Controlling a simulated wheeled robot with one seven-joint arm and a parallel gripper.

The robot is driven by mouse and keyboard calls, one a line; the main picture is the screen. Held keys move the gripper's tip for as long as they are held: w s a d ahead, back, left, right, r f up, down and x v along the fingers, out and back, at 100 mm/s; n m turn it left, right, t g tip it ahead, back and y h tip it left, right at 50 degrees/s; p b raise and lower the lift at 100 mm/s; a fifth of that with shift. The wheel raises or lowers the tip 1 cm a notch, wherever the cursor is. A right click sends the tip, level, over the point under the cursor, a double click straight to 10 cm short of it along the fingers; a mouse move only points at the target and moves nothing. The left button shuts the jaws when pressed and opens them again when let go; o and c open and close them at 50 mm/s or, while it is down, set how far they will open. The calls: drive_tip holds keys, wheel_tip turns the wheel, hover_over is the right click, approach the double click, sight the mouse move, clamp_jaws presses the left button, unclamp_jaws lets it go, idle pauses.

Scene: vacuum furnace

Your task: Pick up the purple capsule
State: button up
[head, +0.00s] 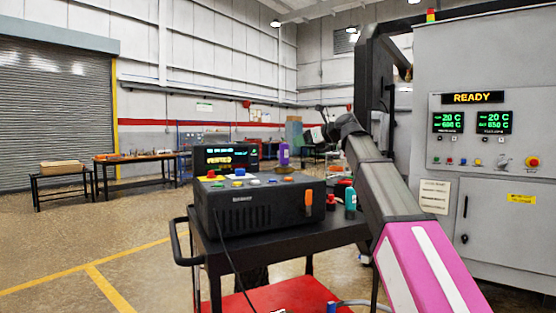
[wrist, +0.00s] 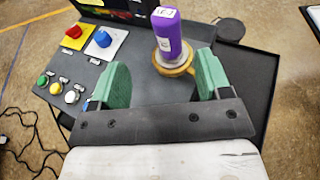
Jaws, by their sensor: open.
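The purple capsule (wrist: 170,38) is upright with a pale label on its top and another on its side. In the wrist view it stands on a tan round base (wrist: 178,68), near the far right of a dark grey panel. In the head view the capsule (head: 284,154) shows beyond the control box. My gripper (wrist: 162,75) is open and empty, with two green fingers spread wide. The capsule is ahead of the gap between the fingers, nearer the right finger. I cannot tell the height between them. My gripper is hard to make out in the head view.
The control box (head: 255,207) with knobs and buttons sits on a black cart (head: 285,240). A small display (head: 226,157) stands behind it. Red (wrist: 73,32) and blue (wrist: 103,39) knobs lie left of the capsule. The grey furnace (head: 500,205) stands at right.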

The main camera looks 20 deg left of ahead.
sight(284, 150)
drive_tip(key=x, duration=0.5)
drive_tip(key=shift+w+f, duration=0.15)
drive_tip(key=w+a+f, duration=0.2)
drive_tip(key=a, duration=0.1)
drive_tip(key=shift+w+a, duration=0.1)
drive_tip(key=shift+a, duration=0.05)
drive_tip(key=shift+w+a+f, duration=0.1)
drive_tip(key=shift+a+f, duration=0.1)
drive_tip(key=shift+a, duration=0.3)
drive_tip(key=c, duration=1.2)
drive_tip(key=shift+r, duration=0.1)
